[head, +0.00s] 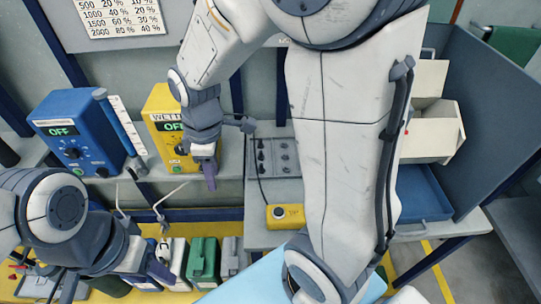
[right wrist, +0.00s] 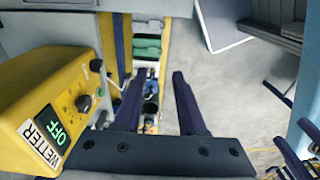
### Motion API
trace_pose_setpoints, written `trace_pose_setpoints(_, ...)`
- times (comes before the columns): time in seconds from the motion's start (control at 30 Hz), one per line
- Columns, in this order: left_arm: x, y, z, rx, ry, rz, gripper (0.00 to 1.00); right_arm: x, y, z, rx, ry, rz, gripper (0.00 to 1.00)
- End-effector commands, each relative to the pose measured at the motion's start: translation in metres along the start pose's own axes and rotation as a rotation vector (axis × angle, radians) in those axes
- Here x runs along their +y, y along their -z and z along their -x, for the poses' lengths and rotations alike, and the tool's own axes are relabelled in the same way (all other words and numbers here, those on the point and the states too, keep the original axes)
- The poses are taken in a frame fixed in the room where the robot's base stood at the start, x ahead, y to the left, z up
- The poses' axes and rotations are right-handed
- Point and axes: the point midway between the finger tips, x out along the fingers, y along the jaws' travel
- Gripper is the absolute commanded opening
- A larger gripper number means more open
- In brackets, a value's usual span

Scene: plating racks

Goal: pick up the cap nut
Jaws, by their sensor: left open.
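I cannot make out a cap nut in either view; it may be too small or hidden. My left gripper (head: 158,272) is low at the left in the head view, open, beside the row of small bottles and containers. My right gripper (head: 209,175) hangs in front of the yellow box's right side. In the right wrist view its two dark fingers (right wrist: 158,80) are apart, with nothing visible between them.
A yellow box marked WETTER (head: 164,110) and a blue box (head: 75,130), both reading OFF, stand on the shelf. Green containers (head: 202,262) stand below. A yellow pendant (head: 285,216), a blue tray (head: 424,195) and white bins (head: 434,130) are to the right.

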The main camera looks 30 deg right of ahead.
Motion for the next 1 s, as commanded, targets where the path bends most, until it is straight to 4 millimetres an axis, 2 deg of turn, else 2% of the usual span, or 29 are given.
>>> trace_pose_setpoints(0.03,0.000,0.000,0.001,0.000,0.000,0.000,0.50,0.036,-0.017,-0.010,-0.012,0.003,0.040,0.40)
trace_pose_setpoints(0.1,0.000,0.000,0.002,0.000,0.000,0.000,0.50,0.079,-0.042,-0.024,-0.022,0.001,0.139,0.40)
trace_pose_setpoints(0.2,0.000,0.000,0.004,0.000,0.000,0.000,0.50,0.128,-0.088,-0.045,-0.033,0.003,0.268,0.40)
trace_pose_setpoints(0.33,0.000,0.000,0.005,0.000,0.000,0.000,0.50,0.168,-0.145,-0.069,-0.041,0.009,0.403,0.40)
trace_pose_setpoints(0.4,0.000,0.000,0.005,0.000,0.000,0.000,0.50,0.179,-0.168,-0.078,-0.045,0.011,0.454,0.40)
trace_pose_setpoints(0.53,0.000,0.000,0.005,0.000,0.000,0.000,0.50,0.189,-0.192,-0.090,-0.047,0.015,0.514,0.40)
trace_pose_setpoints(0.8,0.001,0.000,0.009,0.000,0.000,0.000,0.50,0.190,-0.198,-0.130,-0.047,0.018,0.533,0.40)
trace_pose_setpoints(1.0,0.001,0.000,0.011,0.000,0.000,0.000,0.50,0.190,-0.197,-0.145,-0.047,0.015,0.533,0.40)
